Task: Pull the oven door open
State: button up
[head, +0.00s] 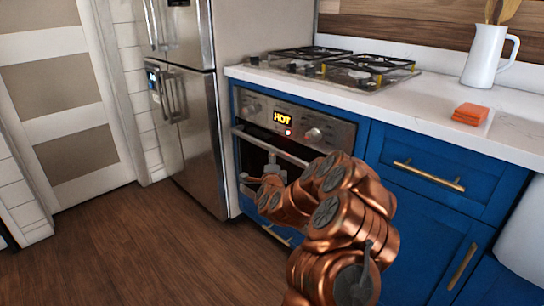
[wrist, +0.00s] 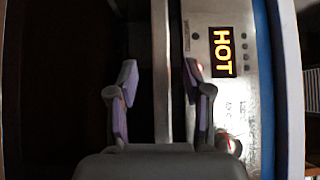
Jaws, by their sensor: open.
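The oven (head: 300,115) is built into blue cabinets and has a steel control panel with a lit HOT display (head: 282,118). Its dark-fronted door (head: 250,160) looks shut. A straight steel handle (head: 262,145) runs across the door's top; my arm hides the right part of the door. My gripper (head: 262,182) is in front of the door, below the handle in the head view. In the wrist view the gripper (wrist: 161,75) is open, and the handle (wrist: 159,50) appears between its two fingers, not gripped. I cannot tell how deep the handle lies between them.
A gas cooktop (head: 340,68) sits on the white counter above. A steel fridge (head: 190,130) stands close on the left. Blue drawers with a brass pull (head: 428,175) are on the right. The wooden floor (head: 130,240) at the left front is clear.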

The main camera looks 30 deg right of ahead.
jog(key=b+x, duration=0.1)
jog(key=x, duration=0.6)
jog(key=shift+w, duration=0.2)
jog(key=shift+c, duration=0.4)
grip_shut()
dwell(0.5)
